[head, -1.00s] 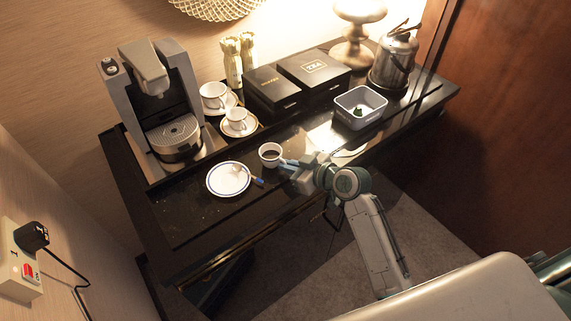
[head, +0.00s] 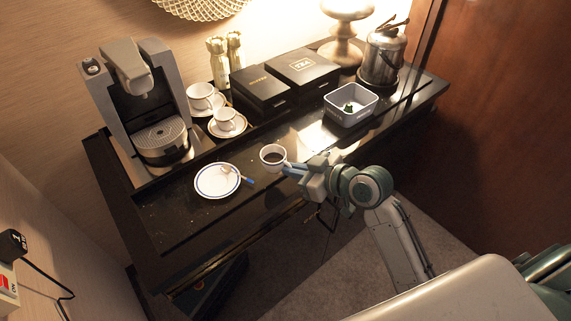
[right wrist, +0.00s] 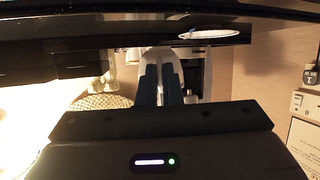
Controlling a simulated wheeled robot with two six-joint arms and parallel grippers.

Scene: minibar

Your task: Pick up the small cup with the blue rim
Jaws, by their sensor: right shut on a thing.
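A small white cup with a blue rim (head: 273,151) shows in the head view, with dark liquid in it. It looks upright and hangs close above the black table, though its exact height is hard to judge. My right gripper (head: 287,167) is shut on the cup at its right side. In the right wrist view the two dark fingers (right wrist: 161,84) point away from the camera; a pale surface shows around them, and I cannot tell if it is the cup. My left gripper is not in view.
A blue-rimmed saucer (head: 207,190) with a spoon (head: 229,171) lies left of the cup. Two other cups (head: 201,97) (head: 227,118) on saucers stand behind. A coffee machine (head: 150,95), black boxes (head: 262,88), a grey bin (head: 350,117) and a kettle (head: 383,55) line the back.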

